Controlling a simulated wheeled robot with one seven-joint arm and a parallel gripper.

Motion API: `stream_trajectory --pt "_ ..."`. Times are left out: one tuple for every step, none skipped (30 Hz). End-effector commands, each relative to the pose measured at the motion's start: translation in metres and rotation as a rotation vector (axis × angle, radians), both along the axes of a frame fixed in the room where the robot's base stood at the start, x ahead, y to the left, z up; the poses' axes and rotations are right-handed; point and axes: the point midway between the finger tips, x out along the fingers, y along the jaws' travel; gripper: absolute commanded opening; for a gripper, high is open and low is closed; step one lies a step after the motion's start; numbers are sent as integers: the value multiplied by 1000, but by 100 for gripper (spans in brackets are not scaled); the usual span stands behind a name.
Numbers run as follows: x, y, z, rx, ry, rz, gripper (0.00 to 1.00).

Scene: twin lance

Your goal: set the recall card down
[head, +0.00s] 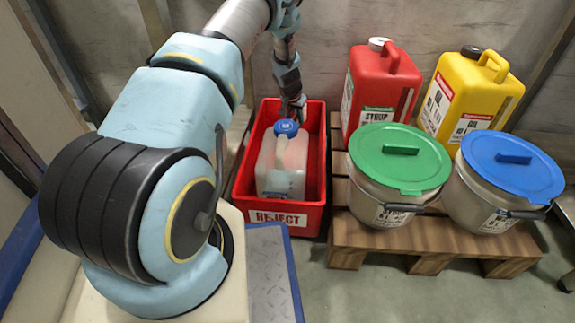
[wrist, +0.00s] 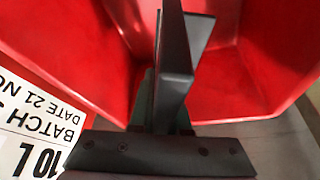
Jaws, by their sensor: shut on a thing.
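My gripper (head: 293,108) is down at the back of the red reject bin (head: 241,188), just behind the jug's blue cap. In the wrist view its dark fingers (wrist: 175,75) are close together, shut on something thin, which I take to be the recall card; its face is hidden. A translucent jug (head: 281,178) with a blue cap stands in the bin. A white label (wrist: 35,125) reading BATCH, DATE 21 and 10 L shows upside down at the left of the wrist view. Whether the fingers touch the jug or bin cannot be told.
A wooden pallet (head: 430,240) right of the bin holds a red syrup can (head: 385,85), a yellow oil can (head: 470,95), a green-lidded tub (head: 399,160) and a blue-lidded tub (head: 512,168). The wall stands close behind. Bare floor shows in front of the pallet.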

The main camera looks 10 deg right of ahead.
Motion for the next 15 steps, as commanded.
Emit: stream_trajectory --pt "-1 0 -11 1 2 1 0" --pt "-1 0 -16 0 3 1 0" --pt "-1 0 -23 1 3 1 0" --pt "-1 0 -28 1 3 1 0" --pt "-1 0 -34 0 2 1 0" --pt "-1 0 -40 0 2 1 0" --pt "-1 0 -43 0 2 1 0" --pt "-1 0 -45 0 1 1 0" --pt "0 0 -48 0 1 1 0" --pt "0 0 -50 0 0 1 0" --pt "0 0 -52 0 0 0 0" --pt "0 0 -57 1 1 0 0" --pt "-1 0 -62 0 1 1 0" --pt "-1 0 -68 1 2 1 0" --pt "-1 0 -75 2 3 1 0"
